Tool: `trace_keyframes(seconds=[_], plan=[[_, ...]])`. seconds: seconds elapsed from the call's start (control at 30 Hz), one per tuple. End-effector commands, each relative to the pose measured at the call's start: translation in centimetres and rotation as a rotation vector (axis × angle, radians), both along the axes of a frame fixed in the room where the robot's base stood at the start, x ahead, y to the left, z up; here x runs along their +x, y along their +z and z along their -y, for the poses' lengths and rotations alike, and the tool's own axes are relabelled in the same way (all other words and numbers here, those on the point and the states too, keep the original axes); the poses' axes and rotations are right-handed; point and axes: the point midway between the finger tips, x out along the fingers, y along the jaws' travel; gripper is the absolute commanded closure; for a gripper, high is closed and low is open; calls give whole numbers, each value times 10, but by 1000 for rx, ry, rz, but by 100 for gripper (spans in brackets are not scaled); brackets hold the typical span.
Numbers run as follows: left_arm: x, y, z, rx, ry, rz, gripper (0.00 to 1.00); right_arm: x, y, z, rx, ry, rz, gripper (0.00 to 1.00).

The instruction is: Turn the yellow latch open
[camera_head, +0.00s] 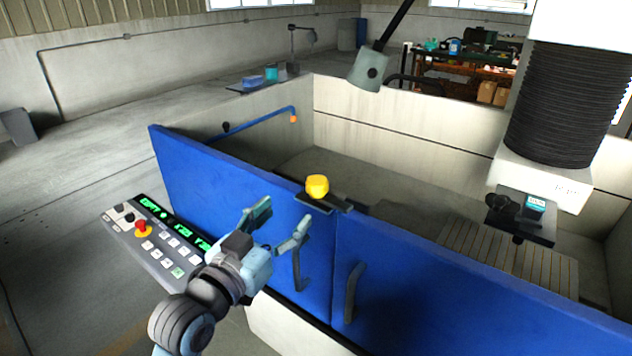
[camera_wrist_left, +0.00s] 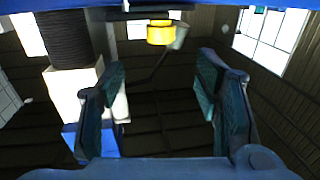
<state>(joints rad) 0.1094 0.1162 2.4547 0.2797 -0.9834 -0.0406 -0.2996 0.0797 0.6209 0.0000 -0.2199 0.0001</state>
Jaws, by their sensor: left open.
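The yellow latch (camera_head: 317,186) is a small rounded knob on a dark plate at the top edge of the blue doors, close to where the two doors meet. It also shows in the left wrist view (camera_wrist_left: 160,33), at the top, beyond the fingers and between them. My left gripper (camera_head: 277,223) is open and empty. In the head view its fingers are in front of the left blue door (camera_head: 185,170), to the left of the latch and lower in the picture, apart from it. My right gripper is not in view.
Two dark door handles (camera_head: 353,291) stick out of the doors below the latch. A control panel (camera_head: 160,240) with a red button stands left of my left arm. Behind the doors is an open tank with a slatted table (camera_head: 510,262) and a black bellows column (camera_head: 560,105).

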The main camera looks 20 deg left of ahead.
Motion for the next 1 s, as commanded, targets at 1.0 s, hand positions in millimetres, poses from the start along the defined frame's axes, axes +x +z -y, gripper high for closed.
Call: trace_keyframes(seconds=[1.0], plan=[[126, -1, 28, -2, 1, -1, 68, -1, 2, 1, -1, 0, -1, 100]])
